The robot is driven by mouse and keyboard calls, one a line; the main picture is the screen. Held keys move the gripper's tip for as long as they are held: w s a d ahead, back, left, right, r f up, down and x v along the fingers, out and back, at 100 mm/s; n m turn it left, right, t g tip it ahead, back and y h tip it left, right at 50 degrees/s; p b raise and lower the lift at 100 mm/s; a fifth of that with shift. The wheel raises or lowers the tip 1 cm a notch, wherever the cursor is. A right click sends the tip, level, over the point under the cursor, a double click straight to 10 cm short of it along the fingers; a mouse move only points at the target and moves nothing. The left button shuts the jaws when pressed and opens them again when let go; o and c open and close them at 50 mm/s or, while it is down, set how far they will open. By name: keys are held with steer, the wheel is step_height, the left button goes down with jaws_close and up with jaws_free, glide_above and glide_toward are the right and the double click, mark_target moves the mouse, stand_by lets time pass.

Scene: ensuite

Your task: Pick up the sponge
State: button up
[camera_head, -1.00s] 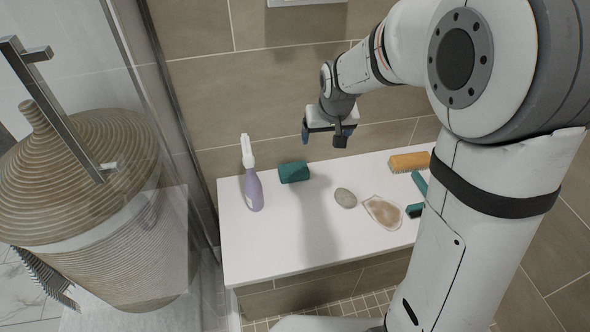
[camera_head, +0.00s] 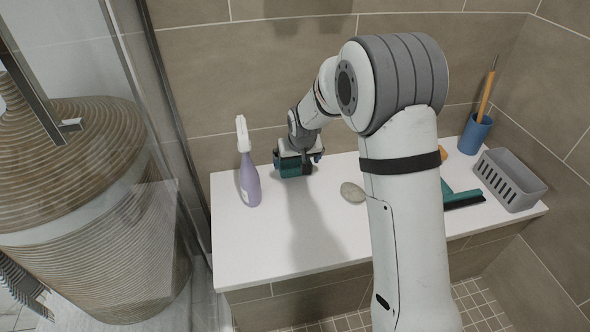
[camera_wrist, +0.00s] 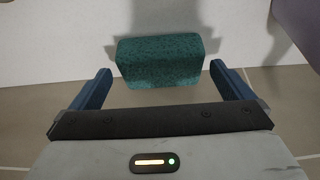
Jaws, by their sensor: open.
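The sponge is a dark teal block (camera_head: 293,171) on the white bench (camera_head: 262,237), near its back edge, right of the spray bottle. In the wrist view the sponge (camera_wrist: 160,61) lies ahead of and between the two blue fingers. My gripper (camera_head: 297,163) is at the sponge, partly covering it in the head view. My gripper (camera_wrist: 160,88) is open in the wrist view, with a visible gap between each finger and the sponge's sides. Nothing is held.
A purple spray bottle (camera_head: 249,179) stands close to the left of my gripper. A grey stone (camera_head: 352,192), a teal squeegee (camera_head: 460,197), a grey basket (camera_head: 509,180) and a blue cup (camera_head: 474,133) are to the right. The tiled wall (camera_head: 205,80) is behind.

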mark_target(296, 164)
steer(key=b+x, duration=0.1)
steer(key=x, duration=0.2)
steer(key=shift+f, duration=0.35)
steer(key=shift+r, duration=0.1)
steer(key=shift+c, duration=0.6)
steer(key=c, duration=0.6)
steer(key=shift+c, duration=0.2)
steer(key=shift+r, duration=0.15)
steer(key=shift+s+r+p, duration=0.2)
steer(key=shift+r+p, duration=0.25)
steer(key=shift+p, duration=0.15)
step_height(296, 164, up, 6)
steer(key=p, duration=0.3)
steer(key=shift+r, duration=0.1)
steer(key=s+d+p, duration=0.1)
steer(key=s+d, duration=0.1)
steer(key=s, duration=0.7)
steer(key=s+d+p, duration=0.1)
steer(key=s+d, duration=0.2)
steer(key=s, duration=0.6)
steer(key=shift+s+d+f+p, duration=0.2)
steer(key=shift+s+p, duration=0.1)
steer(key=shift+s, duration=0.1)
